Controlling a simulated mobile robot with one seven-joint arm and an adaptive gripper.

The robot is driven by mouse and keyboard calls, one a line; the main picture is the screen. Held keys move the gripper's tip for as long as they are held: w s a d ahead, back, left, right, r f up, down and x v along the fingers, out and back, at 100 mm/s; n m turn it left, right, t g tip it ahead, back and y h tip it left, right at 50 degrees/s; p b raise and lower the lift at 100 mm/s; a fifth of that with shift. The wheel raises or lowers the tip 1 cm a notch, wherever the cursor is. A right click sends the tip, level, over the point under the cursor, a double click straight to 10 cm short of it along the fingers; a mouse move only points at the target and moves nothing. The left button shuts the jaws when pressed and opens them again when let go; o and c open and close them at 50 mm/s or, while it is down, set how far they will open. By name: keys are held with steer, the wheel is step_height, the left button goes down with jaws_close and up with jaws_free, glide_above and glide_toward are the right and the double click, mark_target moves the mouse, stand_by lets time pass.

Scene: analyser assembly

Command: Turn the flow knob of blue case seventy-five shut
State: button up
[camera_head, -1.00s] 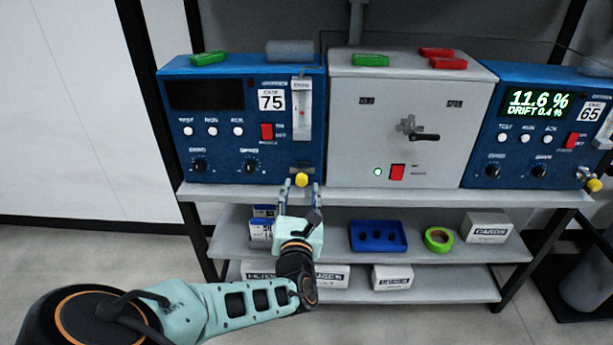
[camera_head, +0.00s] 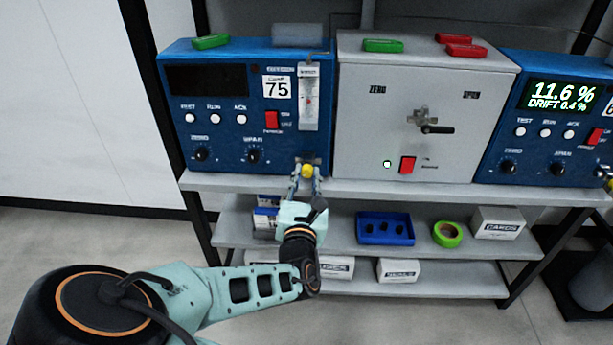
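The blue case 75 (camera_head: 225,120) stands at the left of the top shelf, with a dark blank display and a label reading 75. Its yellow flow knob (camera_head: 307,171) is low at the right of its front, under the clear flow tube (camera_head: 309,97). My gripper (camera_head: 307,182) reaches up from below at the shelf's front edge. Its two fingers are spread, one on each side of the yellow knob. I cannot tell whether the fingers touch the knob.
A grey case (camera_head: 425,110) with a black-handled valve stands right of case 75. A second blue case (camera_head: 545,120) with a lit display is farther right. The top shelf's edge (camera_head: 420,192) lies just below. A blue tray (camera_head: 384,229) and green tape (camera_head: 447,234) sit on the lower shelf.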

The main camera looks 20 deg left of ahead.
jaws_close()
steer(key=m+p, duration=0.2)
steer(key=m, duration=0.2)
steer(key=shift+r+m, duration=0.1)
steer(key=shift+m, duration=0.3)
steer(key=m, duration=1.2)
steer(key=m+b, duration=0.3)
steer(key=m, duration=0.3)
steer(key=shift+r, duration=0.1)
